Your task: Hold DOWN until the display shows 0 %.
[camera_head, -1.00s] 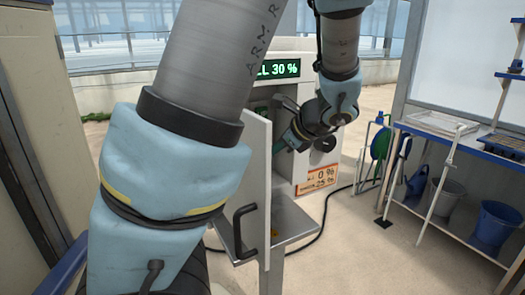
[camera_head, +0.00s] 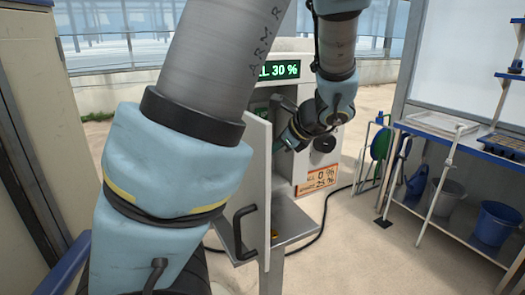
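The tray seeder (camera_head: 318,160) is a pale cabinet in the middle of the view, partly behind my arm. Its green display (camera_head: 279,70) reads "LL 30 %", with the left part of the text hidden by my arm. An orange-edged label (camera_head: 316,181) on its front reads 0 % and 25 %. My gripper (camera_head: 284,140) is at the seeder's front panel, below the display, pointing left. Its fingertips are small and partly hidden, so I cannot tell whether they are open or touch a button. The DOWN button cannot be made out. A dark round knob (camera_head: 324,144) is right of the gripper.
The seeder's open door (camera_head: 257,190) with a black handle (camera_head: 245,232) stands towards me. A metal shelf (camera_head: 290,222) juts out below.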

